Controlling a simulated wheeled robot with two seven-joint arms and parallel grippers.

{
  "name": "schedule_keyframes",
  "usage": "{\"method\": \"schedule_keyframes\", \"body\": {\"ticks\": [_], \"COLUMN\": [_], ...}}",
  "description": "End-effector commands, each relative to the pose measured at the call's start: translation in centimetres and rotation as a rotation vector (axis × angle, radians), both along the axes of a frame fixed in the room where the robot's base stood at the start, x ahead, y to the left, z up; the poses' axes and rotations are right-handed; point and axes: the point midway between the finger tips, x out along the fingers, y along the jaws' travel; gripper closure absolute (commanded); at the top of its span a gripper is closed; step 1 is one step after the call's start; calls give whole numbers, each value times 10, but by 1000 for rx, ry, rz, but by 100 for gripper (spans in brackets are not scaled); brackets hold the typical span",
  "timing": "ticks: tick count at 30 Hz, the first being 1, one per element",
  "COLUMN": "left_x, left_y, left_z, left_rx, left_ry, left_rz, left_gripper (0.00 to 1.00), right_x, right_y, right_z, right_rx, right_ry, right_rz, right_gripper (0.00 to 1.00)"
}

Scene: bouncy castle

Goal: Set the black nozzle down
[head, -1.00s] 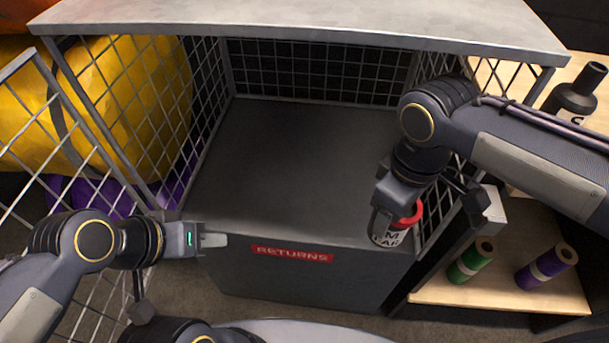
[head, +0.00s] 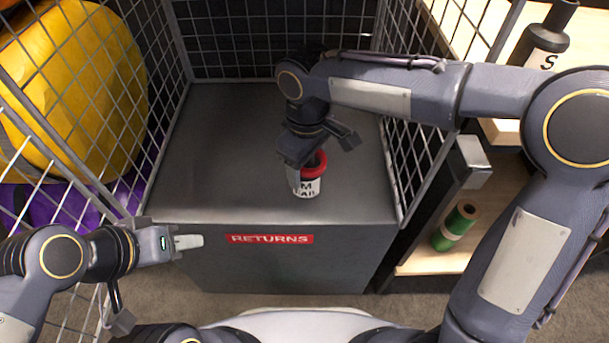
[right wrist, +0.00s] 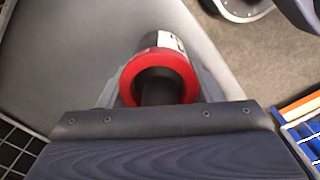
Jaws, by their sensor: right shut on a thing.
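The nozzle (head: 307,188) has a red collar, a white label with dark letters and a dark middle. My right gripper (head: 306,170) is shut on it and holds it upright over the front right part of the grey RETURNS bin top (head: 230,150). I cannot tell whether its base touches that surface. In the right wrist view the nozzle's red collar (right wrist: 161,56) shows between the fingers, with grey surface at its left. My left gripper (head: 188,241) is empty at the bin's front left corner; its fingers are seen side-on.
Wire mesh panels (head: 425,130) flank the bin top, which is otherwise bare. A black bottle-like nozzle marked S (head: 545,42) stands on the wooden shelf at right. A green roll (head: 455,227) stands on the lower shelf. A yellow bundle (head: 75,90) lies beyond the left mesh.

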Motion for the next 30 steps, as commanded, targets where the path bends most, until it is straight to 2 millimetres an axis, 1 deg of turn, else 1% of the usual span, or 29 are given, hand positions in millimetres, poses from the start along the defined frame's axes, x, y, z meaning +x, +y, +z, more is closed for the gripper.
{"method": "schedule_keyframes", "body": {"ticks": [2,6,7,15,19,20,21,24,30], "left_x": [0,0,0,0,0,0,0,0,0], "left_y": [0,0,0,0,0,0,0,0,0], "left_z": [-6,-16,-16,-15,-17,-16,-16,-16,-16], "left_rx": [0,0,0,0,0,0,0,0,0], "left_ry": [0,0,0,0,0,0,0,0,0], "left_rz": [0,0,0,0,0,0,0,0,0], "left_gripper": [64,64,64,64,64,64,64,64,64], "right_x": [4,3,4,4,3,3,3,3,3], "right_y": [5,4,4,4,4,3,3,3,3], "right_z": [-10,-33,-36,-36,-40,-40,-40,-39,-39], "right_rx": [0,0,1,1,0,0,0,0,0], "right_ry": [0,1,1,-1,0,0,0,0,0], "right_rz": [1,1,0,0,0,0,0,0,0], "right_gripper": [68,68,68,68,68,38,33,20,19]}}
